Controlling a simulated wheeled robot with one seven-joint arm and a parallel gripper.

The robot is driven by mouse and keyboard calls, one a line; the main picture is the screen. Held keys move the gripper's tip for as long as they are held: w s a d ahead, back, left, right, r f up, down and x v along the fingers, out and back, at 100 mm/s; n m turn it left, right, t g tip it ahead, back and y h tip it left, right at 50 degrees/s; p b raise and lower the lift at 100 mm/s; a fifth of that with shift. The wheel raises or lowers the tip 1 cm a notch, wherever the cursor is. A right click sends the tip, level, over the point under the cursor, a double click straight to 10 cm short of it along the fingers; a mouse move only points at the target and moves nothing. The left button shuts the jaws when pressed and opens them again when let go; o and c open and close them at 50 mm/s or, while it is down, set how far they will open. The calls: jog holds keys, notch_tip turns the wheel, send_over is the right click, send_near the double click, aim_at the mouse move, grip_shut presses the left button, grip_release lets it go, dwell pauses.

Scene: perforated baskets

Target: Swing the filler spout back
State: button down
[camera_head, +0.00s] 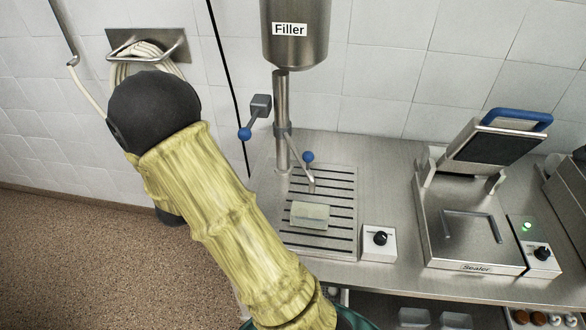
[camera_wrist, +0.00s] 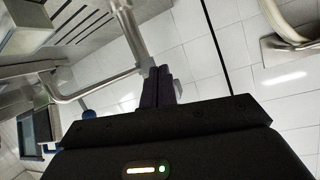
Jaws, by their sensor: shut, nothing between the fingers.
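The filler (camera_head: 296,50) is a steel cylinder on the wall side with a vertical pipe (camera_head: 281,105) below it. A pale translucent container (camera_head: 310,214) sits on the tray below the spout end. In the wrist view the spout (camera_wrist: 105,88) runs left from the pipe (camera_wrist: 133,35). My gripper (camera_wrist: 160,73) is shut and empty, its fingertips close to the pipe and spout joint; contact cannot be told. The head view does not show it.
A grey box with a blue-balled lever (camera_head: 245,133) stands left of the pipe. A dial box (camera_head: 379,243) is right of the tray, then the open sealer (camera_head: 470,235). A coiled hose (camera_head: 140,55) hangs on the wall. My arm covers the counter's left end.

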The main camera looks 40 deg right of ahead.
jog(key=s+m+g+h+b, duration=0.1)
jog(key=s+m+g+h, duration=0.5)
jog(key=s+g+h, duration=0.2)
jog(key=shift+s+d+g+h, duration=0.25)
jog(key=shift+s+g+h, duration=0.05)
jog(key=shift+s+g, duration=0.8)
jog(key=shift+d, duration=0.1)
jog(key=p+x, duration=0.5)
jog(key=x, duration=0.8)
jog(key=shift+d, duration=0.4)
